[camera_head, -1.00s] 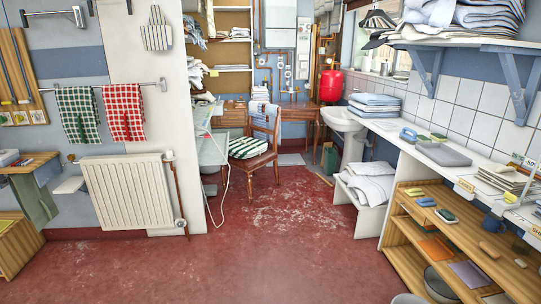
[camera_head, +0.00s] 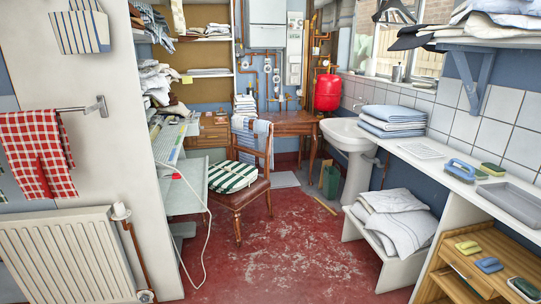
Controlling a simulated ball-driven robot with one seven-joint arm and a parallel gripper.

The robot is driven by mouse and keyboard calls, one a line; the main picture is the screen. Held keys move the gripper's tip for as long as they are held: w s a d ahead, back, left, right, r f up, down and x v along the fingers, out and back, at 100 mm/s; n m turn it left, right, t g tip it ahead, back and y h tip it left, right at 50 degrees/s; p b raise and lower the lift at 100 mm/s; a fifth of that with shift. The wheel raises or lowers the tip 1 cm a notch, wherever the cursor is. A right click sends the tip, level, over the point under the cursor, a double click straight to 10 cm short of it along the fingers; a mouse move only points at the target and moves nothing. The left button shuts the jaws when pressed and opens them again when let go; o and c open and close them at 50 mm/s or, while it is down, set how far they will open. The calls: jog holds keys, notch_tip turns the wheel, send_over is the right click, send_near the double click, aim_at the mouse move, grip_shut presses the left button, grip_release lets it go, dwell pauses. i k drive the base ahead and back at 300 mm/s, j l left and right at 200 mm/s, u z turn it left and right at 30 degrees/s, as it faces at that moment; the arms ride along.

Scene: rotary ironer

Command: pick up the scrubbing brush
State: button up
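A blue object with a looped handle and a pale underside, which looks like the scrubbing brush (camera_head: 461,170), lies on the white counter (camera_head: 425,169) at the right. It sits on the counter top beside small sponge-like pads, to the left of a grey tray. My gripper is not in view, so its state does not show.
A grey tray (camera_head: 513,203) and a green-topped sponge (camera_head: 493,169) are near the brush. Folded blue cloths (camera_head: 392,121) lie farther back. Below are a wooden shelf (camera_head: 457,287) and a low white stand with cloths (camera_head: 394,219). A chair (camera_head: 262,185) stands left of open red floor.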

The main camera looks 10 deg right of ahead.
aim_at(469, 178)
jog(key=i+z, duration=0.15)
jog(key=i, duration=0.45)
jog(key=i+j+z, duration=0.1)
jog(key=i, duration=0.5)
jog(key=i+j+z, duration=0.15)
jog(key=i, duration=0.45)
jog(key=j, duration=0.1)
